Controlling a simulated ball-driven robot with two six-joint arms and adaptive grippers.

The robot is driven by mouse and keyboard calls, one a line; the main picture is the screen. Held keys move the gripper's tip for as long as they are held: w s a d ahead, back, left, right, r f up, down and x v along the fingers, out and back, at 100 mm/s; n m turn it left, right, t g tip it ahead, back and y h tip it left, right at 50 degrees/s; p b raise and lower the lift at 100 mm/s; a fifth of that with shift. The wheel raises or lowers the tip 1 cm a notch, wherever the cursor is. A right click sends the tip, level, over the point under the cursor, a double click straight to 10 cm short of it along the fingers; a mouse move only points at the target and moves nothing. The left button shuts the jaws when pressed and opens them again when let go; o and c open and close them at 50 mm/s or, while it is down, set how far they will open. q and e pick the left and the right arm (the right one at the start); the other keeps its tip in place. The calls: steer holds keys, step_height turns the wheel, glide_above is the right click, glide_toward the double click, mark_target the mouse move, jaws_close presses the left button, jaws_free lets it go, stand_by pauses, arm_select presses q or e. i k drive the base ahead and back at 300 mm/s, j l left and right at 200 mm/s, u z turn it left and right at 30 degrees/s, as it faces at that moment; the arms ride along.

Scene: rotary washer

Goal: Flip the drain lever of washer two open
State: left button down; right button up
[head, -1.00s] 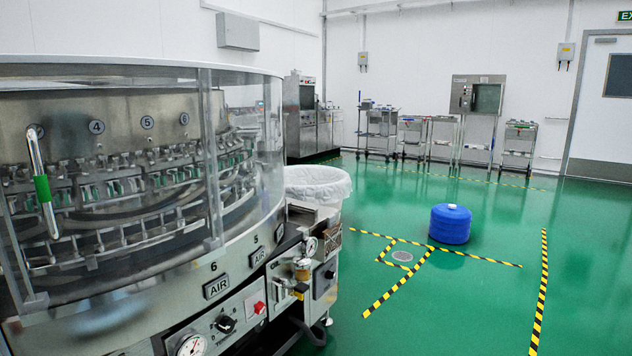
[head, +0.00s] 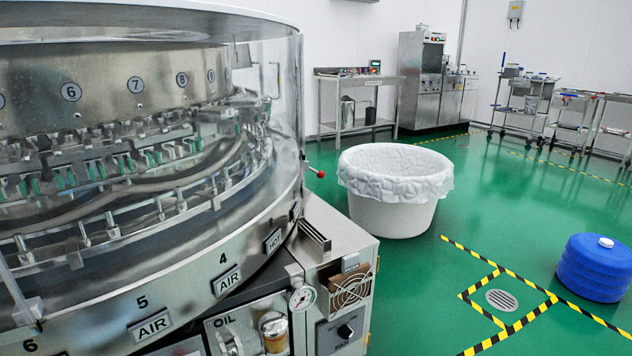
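A large round rotary washer (head: 185,298) with a clear curved guard fills the left of the head view. Its steel rim carries plates marked 4, 5, 6 and AIR, and one marked HOT. A small lever with a red knob (head: 319,174) sticks out at the washer's far right side. I cannot tell whether it is the drain lever, and no label shows which washer this is. Neither of my grippers is in view.
A control box with a fan grille (head: 350,289) juts out at the washer's right. A white lined tub (head: 392,222) stands beyond it. A blue drum (head: 597,268) stands at the right near a floor drain (head: 502,300) framed by striped tape. Green floor between them is clear.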

mark_target(320, 174)
steer(key=i+l+u, duration=0.3)
steer(key=u, duration=0.35)
steer(key=i+l+u, duration=0.1)
steer(key=u, duration=0.35)
steer(key=l+u, duration=0.4)
steer(key=i+l+u, duration=0.15)
steer(key=l, duration=0.45)
steer(key=l+u, duration=0.15)
steer(key=l, duration=0.45)
steer(key=i+l+u, duration=0.15)
steer(key=l, duration=0.5)
